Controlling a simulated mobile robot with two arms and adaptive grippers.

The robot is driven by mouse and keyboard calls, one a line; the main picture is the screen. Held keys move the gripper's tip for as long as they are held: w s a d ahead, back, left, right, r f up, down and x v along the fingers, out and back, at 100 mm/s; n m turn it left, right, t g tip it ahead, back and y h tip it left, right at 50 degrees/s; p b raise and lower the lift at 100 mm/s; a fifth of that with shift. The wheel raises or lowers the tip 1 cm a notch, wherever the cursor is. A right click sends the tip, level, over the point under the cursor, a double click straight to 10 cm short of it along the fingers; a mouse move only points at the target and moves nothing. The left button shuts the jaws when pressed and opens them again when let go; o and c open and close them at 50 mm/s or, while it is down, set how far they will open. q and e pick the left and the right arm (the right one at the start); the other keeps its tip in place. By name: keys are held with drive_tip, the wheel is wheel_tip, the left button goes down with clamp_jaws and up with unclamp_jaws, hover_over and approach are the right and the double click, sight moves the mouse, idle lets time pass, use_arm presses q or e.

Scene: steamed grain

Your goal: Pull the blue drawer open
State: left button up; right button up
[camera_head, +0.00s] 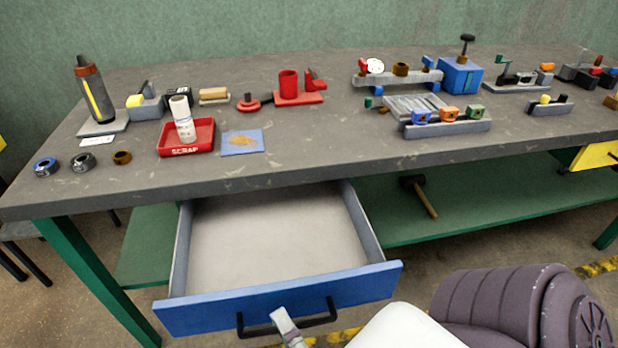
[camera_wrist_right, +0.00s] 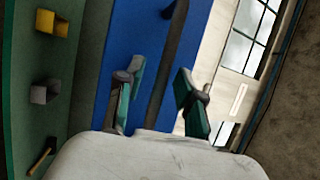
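The blue drawer (camera_head: 290,297) is pulled well out from under the workbench, and its pale interior is empty. Its dark bar handle (camera_head: 303,322) is on the front face. My right gripper (camera_head: 287,325) is at the handle; one fingertip shows over the bar, and my arm hides the rest. In the right wrist view the gripper (camera_wrist_right: 162,95) has its two fingers apart. The blue front (camera_wrist_right: 130,45) and dark handle (camera_wrist_right: 174,25) show beyond them. I cannot tell whether a finger touches the bar. My left gripper is not in view.
The workbench top (camera_head: 330,150) holds a red scrap tray (camera_head: 199,147), a dark bottle (camera_head: 93,90), a blue vise-like block (camera_head: 460,76) and several fixtures. A hammer (camera_head: 420,196) lies on the green lower shelf (camera_head: 480,205). A yellow drawer (camera_head: 595,156) is at the right.

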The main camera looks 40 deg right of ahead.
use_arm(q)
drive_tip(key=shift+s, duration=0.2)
use_arm(e)
drive_tip(key=v, duration=1.2)
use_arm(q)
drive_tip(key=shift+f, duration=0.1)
